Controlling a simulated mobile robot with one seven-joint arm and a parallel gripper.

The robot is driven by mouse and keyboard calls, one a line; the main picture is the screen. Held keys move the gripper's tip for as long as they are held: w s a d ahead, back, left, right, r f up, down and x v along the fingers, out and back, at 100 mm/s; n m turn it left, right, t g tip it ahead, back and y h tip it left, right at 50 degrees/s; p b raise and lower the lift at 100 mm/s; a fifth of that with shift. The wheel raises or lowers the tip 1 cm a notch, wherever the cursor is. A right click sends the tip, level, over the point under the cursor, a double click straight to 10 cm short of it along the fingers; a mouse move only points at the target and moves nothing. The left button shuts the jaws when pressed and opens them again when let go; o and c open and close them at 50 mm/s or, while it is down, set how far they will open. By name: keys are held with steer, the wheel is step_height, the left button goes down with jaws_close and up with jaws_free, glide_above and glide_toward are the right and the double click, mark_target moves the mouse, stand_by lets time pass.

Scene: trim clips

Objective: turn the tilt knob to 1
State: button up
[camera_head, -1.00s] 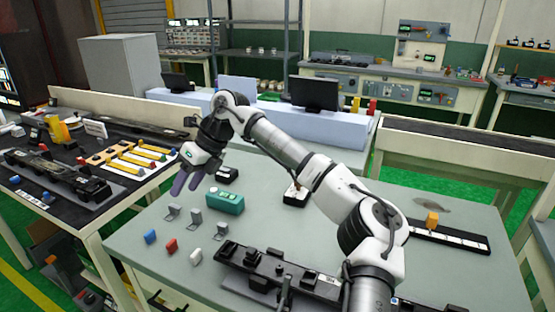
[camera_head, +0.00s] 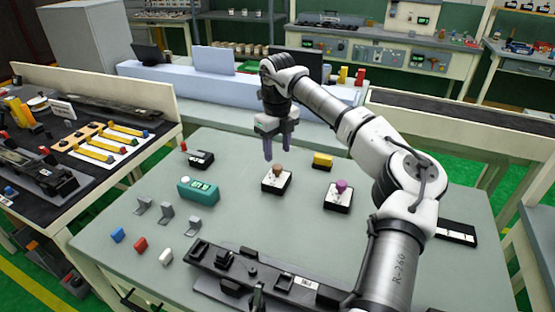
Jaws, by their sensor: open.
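A brown knob (camera_head: 278,169) sits on a small square base with a white top and dark sides on the grey-green table. A purple knob (camera_head: 341,185) sits on a similar base to its right. No legible label shows which one is the tilt knob, and their marks are too small to read. My gripper (camera_head: 278,147) points down with its two purple-grey fingers apart and empty. In the picture its fingertips are just above the brown knob; whether they are directly over it I cannot tell. They appear apart from it.
Several grey brackets (camera_head: 166,213) and coloured clips (camera_head: 140,244) lie front left. A long black rail (camera_head: 262,278) crosses the front.

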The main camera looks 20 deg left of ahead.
mark_target(277, 166)
steer(key=shift+f+p, duration=0.55)
steer(key=shift+f, duration=2.2)
steer(key=c, duration=1)
